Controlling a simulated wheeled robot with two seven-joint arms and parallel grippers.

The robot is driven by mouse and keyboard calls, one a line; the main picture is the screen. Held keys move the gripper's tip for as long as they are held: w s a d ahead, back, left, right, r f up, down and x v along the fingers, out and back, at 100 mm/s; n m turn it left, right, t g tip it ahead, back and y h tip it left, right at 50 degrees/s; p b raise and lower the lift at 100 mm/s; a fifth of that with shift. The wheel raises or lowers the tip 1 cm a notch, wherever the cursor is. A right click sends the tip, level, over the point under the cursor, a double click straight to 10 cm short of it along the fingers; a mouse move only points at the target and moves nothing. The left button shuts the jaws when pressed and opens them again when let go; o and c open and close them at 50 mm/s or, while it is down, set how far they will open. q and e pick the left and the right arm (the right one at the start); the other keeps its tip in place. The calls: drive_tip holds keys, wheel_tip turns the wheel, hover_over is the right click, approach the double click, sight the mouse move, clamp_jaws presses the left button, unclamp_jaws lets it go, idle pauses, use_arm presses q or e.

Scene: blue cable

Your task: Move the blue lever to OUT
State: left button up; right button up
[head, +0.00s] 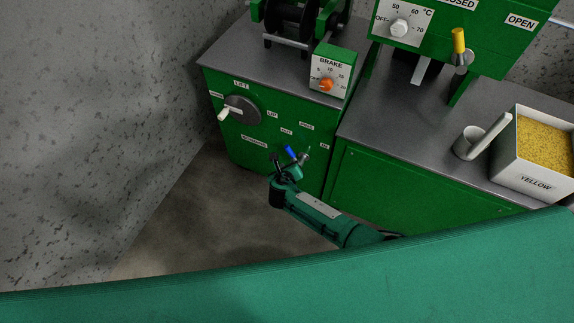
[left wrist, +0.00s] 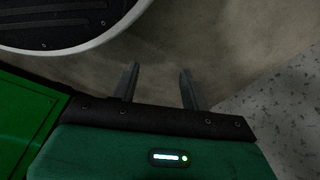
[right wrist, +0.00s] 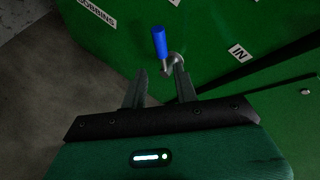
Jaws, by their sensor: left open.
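The blue lever (head: 291,153) is on the front of the green cabinet (head: 240,148), among small labels too blurred to read surely in the head view. In the right wrist view the blue lever grip (right wrist: 160,42) stands nearly upright on a metal pivot (right wrist: 172,64), with an IN label (right wrist: 238,52) to its right. My right gripper (right wrist: 161,78) is open, its fingertips just short of the pivot or beside it; contact cannot be told. It also shows in the head view (head: 290,162). My left gripper (left wrist: 159,72) is open and empty over the floor, outside the head view.
A crank wheel (head: 241,110) and a BRAKE box with an orange knob (head: 326,84) are on the same cabinet. A grey counter (head: 400,112) at right holds a YELLOW bin (head: 507,179) and a metal cup (head: 467,144). Open floor (head: 200,210) lies at left.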

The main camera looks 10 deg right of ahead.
use_arm(q)
drive_tip(key=shift+s+a+f, duration=0.2)
drive_tip(key=shift+s+f, duration=0.3)
drive_tip(key=shift+f, duration=0.2)
use_arm(e)
drive_tip(key=shift+v, duration=0.9)
